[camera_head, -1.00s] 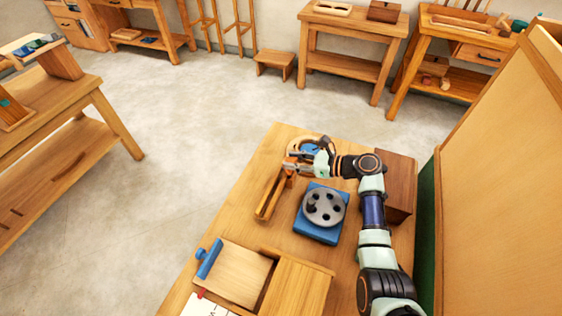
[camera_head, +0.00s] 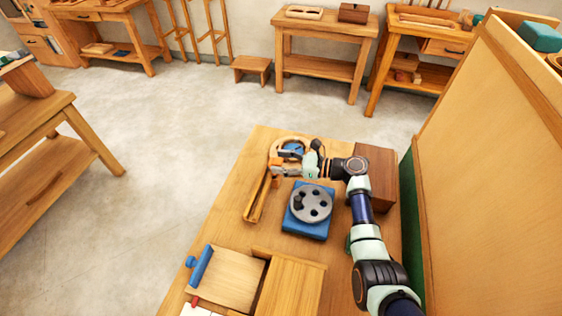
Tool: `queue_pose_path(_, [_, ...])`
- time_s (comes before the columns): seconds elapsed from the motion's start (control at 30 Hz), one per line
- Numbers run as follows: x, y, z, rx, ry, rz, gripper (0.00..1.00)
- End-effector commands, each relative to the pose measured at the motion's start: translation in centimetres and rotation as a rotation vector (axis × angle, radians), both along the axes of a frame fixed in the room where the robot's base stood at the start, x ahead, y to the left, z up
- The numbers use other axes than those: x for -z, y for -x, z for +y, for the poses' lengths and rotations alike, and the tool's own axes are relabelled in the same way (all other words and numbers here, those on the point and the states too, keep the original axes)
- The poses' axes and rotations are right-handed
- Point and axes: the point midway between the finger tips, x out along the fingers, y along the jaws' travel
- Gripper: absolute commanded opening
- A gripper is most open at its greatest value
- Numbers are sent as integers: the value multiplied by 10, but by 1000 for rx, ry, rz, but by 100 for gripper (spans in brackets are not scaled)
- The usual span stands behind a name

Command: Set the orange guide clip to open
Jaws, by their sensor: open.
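The orange guide clip (camera_head: 277,165) sits at the far end of a narrow wooden rail (camera_head: 256,200) on the workbench. It is small and partly hidden by my gripper, so I cannot tell its setting. My gripper (camera_head: 288,171) is open, low over the bench, right beside the clip on its right side. I cannot tell whether the fingers touch the clip.
A round wooden piece with a blue part (camera_head: 292,149) lies just behind my gripper. A grey disc on a blue base (camera_head: 311,204) stands in front. A dark wooden block (camera_head: 378,178) is at right, and a box with a sliding lid (camera_head: 229,278) is nearest. A tall panel (camera_head: 500,180) bounds the right.

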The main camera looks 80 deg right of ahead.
Motion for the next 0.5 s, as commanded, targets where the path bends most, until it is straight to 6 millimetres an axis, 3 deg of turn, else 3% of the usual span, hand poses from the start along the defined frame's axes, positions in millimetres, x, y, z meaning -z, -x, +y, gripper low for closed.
queue_pose_path(0.5, [-13, 105, 7, 3, -1, 0, 60])
